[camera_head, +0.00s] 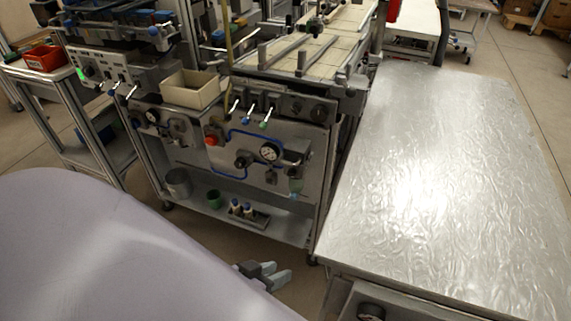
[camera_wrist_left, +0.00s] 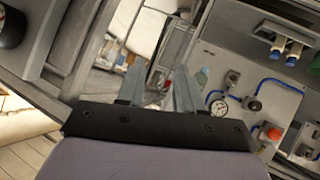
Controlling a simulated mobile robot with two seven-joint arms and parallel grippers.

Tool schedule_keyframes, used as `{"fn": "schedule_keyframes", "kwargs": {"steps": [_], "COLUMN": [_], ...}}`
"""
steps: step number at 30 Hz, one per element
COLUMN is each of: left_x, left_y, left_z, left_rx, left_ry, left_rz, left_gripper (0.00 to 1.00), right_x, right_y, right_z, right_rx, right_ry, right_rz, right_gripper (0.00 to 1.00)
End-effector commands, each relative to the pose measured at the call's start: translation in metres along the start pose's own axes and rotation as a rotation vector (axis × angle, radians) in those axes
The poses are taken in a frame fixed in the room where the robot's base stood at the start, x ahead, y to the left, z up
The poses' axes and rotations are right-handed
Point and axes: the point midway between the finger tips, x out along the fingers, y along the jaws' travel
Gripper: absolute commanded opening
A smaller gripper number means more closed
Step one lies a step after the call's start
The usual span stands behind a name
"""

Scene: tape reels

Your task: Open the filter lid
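My left gripper (camera_head: 279,272) is low in front of the machine cart, below its bottom shelf in the picture. In the left wrist view its two fingers (camera_wrist_left: 157,68) are apart with nothing between them. A small translucent filter-like bowl (camera_head: 296,186) hangs at the right of the cart's front panel, beside the round gauge (camera_head: 270,152). A greenish translucent part (camera_wrist_left: 202,76) shows near the gauge (camera_wrist_left: 218,106) in the left wrist view, right of the fingers and apart from them. I cannot make out a separate lid. My right gripper is not in view.
A shiny metal table (camera_head: 440,170) stands close on the right. A red knob (camera_head: 212,140) and blue hoses are on the panel.

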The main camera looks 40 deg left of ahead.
Motion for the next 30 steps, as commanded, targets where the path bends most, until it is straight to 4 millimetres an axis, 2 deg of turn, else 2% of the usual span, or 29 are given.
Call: {"fn": "schedule_keyframes", "kwargs": {"steps": [3, 7, 12, 15, 18, 23, 30], "left_x": [0.017, 0.029, 0.035, 0.034, 0.033, 0.036, 0.059], "left_y": [-0.026, -0.054, -0.088, -0.102, -0.110, -0.113, -0.111], "left_z": [-0.036, -0.082, -0.143, -0.170, -0.186, -0.195, -0.204], "left_rx": [-0.290, -0.635, -1.033, -1.197, -1.298, -1.350, -1.347], "left_ry": [0.066, 0.138, 0.219, 0.250, 0.267, 0.275, 0.276], "left_rz": [0.038, 0.098, 0.193, 0.242, 0.276, 0.294, 0.295], "left_gripper": [0.36, 0.36, 0.36, 0.36, 0.36, 0.36, 0.36], "right_x": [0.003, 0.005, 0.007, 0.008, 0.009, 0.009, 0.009], "right_y": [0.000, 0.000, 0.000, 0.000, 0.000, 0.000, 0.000], "right_z": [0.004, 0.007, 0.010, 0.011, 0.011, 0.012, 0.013], "right_rx": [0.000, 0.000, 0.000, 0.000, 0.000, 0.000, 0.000], "right_ry": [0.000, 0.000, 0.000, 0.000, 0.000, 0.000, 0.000], "right_rz": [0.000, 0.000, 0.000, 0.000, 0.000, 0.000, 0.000], "right_gripper": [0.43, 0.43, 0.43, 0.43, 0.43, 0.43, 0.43]}}
